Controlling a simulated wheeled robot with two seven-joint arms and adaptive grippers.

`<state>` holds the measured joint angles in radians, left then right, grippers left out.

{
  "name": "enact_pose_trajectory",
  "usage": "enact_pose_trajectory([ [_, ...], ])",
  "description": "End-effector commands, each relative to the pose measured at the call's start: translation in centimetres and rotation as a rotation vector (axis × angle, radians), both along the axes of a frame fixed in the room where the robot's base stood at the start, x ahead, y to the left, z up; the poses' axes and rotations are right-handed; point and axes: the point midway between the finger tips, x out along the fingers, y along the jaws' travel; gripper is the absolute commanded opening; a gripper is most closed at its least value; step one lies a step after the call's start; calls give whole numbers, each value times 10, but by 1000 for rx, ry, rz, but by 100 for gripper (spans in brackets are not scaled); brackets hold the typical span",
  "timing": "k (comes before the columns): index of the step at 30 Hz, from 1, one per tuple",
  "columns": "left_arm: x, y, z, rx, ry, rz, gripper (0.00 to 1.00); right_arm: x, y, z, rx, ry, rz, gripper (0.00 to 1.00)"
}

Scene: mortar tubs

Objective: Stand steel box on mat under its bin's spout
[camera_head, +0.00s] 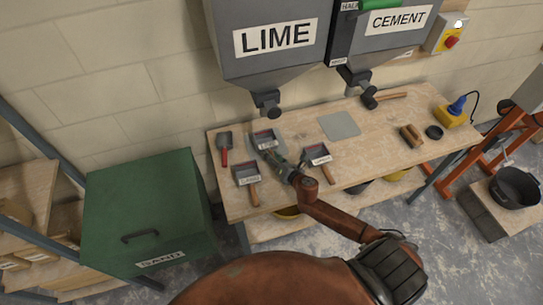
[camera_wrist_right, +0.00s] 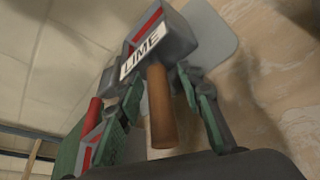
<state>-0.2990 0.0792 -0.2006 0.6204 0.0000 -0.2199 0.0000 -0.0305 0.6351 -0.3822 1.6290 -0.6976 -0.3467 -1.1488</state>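A steel box (camera_head: 264,137) with a red inside and a LIME label stands on the bench, on a grey mat (camera_head: 251,141) below the spout (camera_head: 267,102) of the LIME bin (camera_head: 273,40). My right gripper (camera_head: 281,164) is at its near side. In the right wrist view the LIME box (camera_wrist_right: 176,38) has its wooden handle (camera_wrist_right: 161,108) between the two green fingers (camera_wrist_right: 165,105), with a gap on each side; the fingers are open. Part of the mat (camera_wrist_right: 216,35) shows beyond the box. My left gripper is not in view.
Two more labelled boxes, one at left (camera_head: 246,172) and one at right (camera_head: 318,153), stand close by. A red-handled scoop (camera_head: 224,148) lies left. A bare grey mat (camera_head: 339,125) lies below the CEMENT bin (camera_head: 376,38). A green SAND chest (camera_head: 145,210) stands left of the bench.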

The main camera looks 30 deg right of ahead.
Motion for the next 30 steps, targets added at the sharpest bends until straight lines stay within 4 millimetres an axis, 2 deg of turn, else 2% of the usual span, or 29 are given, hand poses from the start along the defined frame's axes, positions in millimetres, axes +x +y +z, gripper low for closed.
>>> enact_pose_trajectory([
  [2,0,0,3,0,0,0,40,0,0,6,-1,-1,1,35],
  [5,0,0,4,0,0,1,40,-13,0,7,-1,1,1,35],
  [18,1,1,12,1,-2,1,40,-95,1,34,0,1,1,35],
  [24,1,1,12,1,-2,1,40,-112,1,40,0,-1,1,35],
  [30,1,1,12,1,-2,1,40,-114,1,41,0,-1,0,35],
])
